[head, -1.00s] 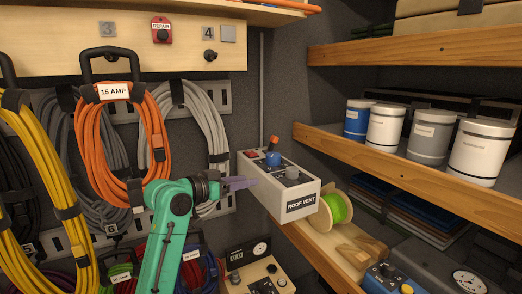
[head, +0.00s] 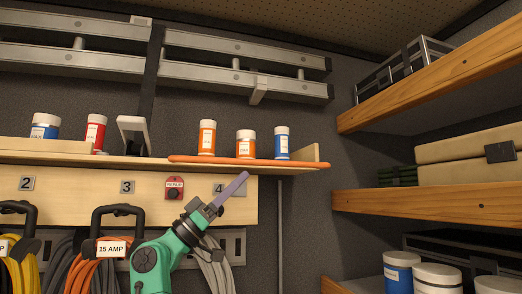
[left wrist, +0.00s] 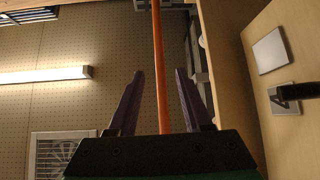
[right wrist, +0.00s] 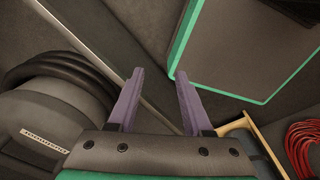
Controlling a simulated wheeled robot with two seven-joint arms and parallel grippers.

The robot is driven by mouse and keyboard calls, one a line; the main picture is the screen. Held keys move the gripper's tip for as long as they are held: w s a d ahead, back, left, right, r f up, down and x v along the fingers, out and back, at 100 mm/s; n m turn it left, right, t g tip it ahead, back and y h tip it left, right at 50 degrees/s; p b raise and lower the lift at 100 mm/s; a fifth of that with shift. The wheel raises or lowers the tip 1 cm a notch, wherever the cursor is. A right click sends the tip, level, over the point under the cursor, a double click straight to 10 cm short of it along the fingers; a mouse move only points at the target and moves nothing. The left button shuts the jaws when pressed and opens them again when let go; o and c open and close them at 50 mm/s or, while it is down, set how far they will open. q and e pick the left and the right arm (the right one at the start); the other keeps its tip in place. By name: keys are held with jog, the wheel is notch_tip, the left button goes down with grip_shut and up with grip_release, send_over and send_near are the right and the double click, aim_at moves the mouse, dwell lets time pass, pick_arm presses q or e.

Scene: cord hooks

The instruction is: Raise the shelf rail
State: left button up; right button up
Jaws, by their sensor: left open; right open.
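The shelf rail is an orange bar (head: 290,164) lying along the front edge of the upper wooden shelf (head: 70,159). It looks level and low against the shelf edge. My left gripper (head: 242,177) is just below the rail in the head view, pointing up and to the right. In the left wrist view the rail (left wrist: 157,60) runs up the picture between the two open fingers (left wrist: 160,85). I cannot tell how far beyond the fingertips it is. My right gripper (right wrist: 155,75) is open and empty in the right wrist view, and is not in the head view.
Orange bottles (head: 207,138) and a blue bottle (head: 281,143) stand on the shelf behind the rail. Below are a red switch plate (head: 174,188) and hung cords (head: 95,270). Wooden shelves (head: 430,200) are at the right. A green-edged panel (right wrist: 240,45) is near my right gripper.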

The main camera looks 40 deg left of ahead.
aim_at(262, 162)
pick_arm(q)
jog(key=p+x, duration=0.1)
jog(key=x, duration=0.2)
jog(key=p+x, duration=0.2)
jog(key=x, duration=0.2)
jog(key=shift+w+d, duration=0.35)
jog(key=shift+w+r, duration=0.15)
jog(key=shift+r, duration=0.05)
pick_arm(e)
jog(key=r, duration=0.1)
jog(key=w+r, duration=0.1)
jog(key=r, duration=0.3)
jog(key=shift+w+d, duration=0.25)
jog(key=shift+w, duration=0.15)
pick_arm(q)
jog(key=shift+f, duration=0.1)
jog(key=shift+w, duration=0.1)
grip_shut()
pick_arm(e)
jog(key=shift+s+d, duration=0.1)
jog(key=shift+d, duration=0.05)
jog(key=shift+f, duration=0.1)
